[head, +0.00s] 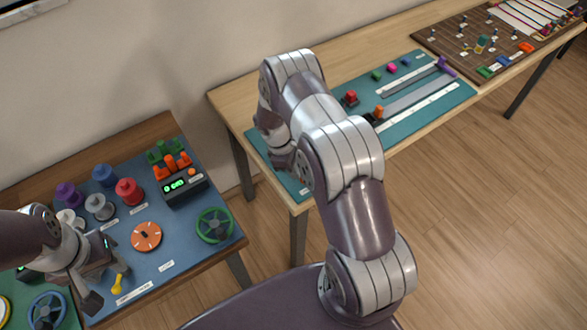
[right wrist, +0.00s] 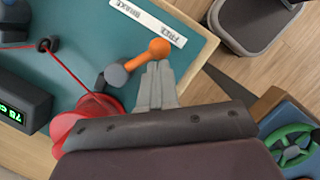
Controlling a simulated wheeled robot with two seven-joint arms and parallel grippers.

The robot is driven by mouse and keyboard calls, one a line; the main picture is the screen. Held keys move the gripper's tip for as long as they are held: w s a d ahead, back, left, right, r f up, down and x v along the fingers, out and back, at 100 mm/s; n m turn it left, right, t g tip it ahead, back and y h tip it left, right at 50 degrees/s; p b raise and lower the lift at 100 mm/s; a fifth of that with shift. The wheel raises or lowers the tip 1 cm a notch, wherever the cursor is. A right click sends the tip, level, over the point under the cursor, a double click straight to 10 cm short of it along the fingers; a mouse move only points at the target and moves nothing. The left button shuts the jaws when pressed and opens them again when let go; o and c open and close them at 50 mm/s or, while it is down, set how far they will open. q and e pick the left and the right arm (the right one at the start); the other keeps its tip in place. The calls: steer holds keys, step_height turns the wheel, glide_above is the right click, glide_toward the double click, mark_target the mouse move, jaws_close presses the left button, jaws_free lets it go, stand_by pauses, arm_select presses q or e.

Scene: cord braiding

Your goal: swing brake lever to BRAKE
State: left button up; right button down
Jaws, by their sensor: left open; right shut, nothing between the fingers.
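In the right wrist view, the brake lever (right wrist: 159,49) is an orange arm with a round knob, joined to a grey pivot (right wrist: 116,76) on a teal board. Its knob points up and right, towards the FREE end of a white label (right wrist: 148,21) that also reads BRAKE. My right gripper (right wrist: 157,68) is shut and empty, its tips right by the orange arm; I cannot tell whether they touch. In the head view my right arm hides this lever.
A red spool (right wrist: 84,125) with red cord stands beside my right gripper, and a dark counter box (right wrist: 22,105) is at the left. A green handwheel (head: 214,225), an orange dial (head: 146,236) and several spools stand on the blue board. Open floor lies between the tables.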

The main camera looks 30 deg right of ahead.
steer(key=shift+s+d+n+t, duration=0.15)
steer(key=shift+s+d+n, duration=0.1)
steer(key=shift+n, duration=0.35)
steer(key=shift+s+d+n+t, duration=0.15)
steer(key=shift+s+d+n, duration=0.1)
steer(key=shift+n, duration=0.35)
steer(key=n, duration=0.1)
steer(key=d+n, duration=0.1)
steer(key=shift+s+f+n+t+h+b, duration=0.1)
steer(key=shift+s+n+t+h+b, duration=0.2)
steer(key=shift+s+h, duration=0.1)
steer(key=n, duration=0.1)
steer(key=d+n+t+b, duration=0.1)
steer(key=n, duration=0.1)
steer(key=d+n, duration=0.1)
steer(key=shift+s+d+n, duration=0.1)
steer(key=shift+s+n, duration=0.2)
steer(key=shift+n, duration=0.1)
steer(key=shift+d+t, duration=0.15)
steer(key=shift+t, duration=0.15)
steer(key=shift+d, duration=0.15)
steer(key=shift+w+d, duration=0.1)
steer(key=shift+d, duration=0.05)
